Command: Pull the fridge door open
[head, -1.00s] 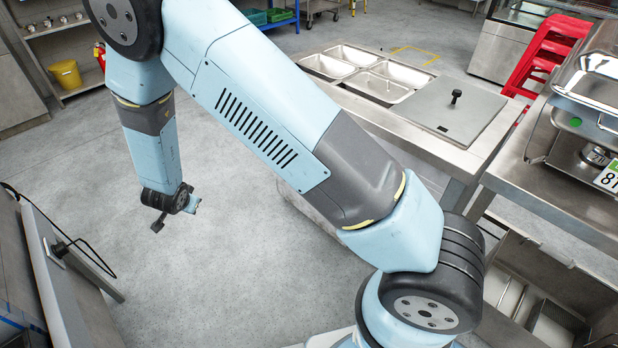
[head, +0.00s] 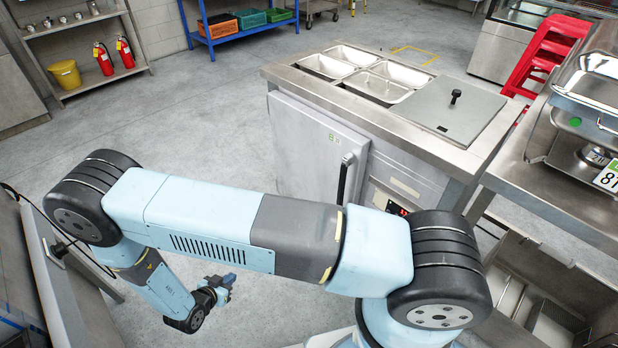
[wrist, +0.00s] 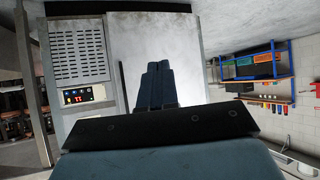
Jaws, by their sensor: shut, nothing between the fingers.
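The fridge (head: 430,190) is a steel counter unit with a grey door (head: 305,150) on its front. The door looks shut. Its dark upright handle (head: 345,178) is on the door's right side, next to a control panel with a red display. My gripper (head: 226,281) is shut and empty, low over the floor in front of the fridge, apart from the door and handle. In the wrist view its blue fingers (wrist: 158,72) are together, with the bright door panel (wrist: 190,38) behind them.
Metal pans (head: 350,62) and a lid (head: 450,110) are on the fridge top. A steel table (head: 560,195) stands close on the right. A steel unit (head: 65,270) is at the left edge. Floor is clear between my gripper and the fridge.

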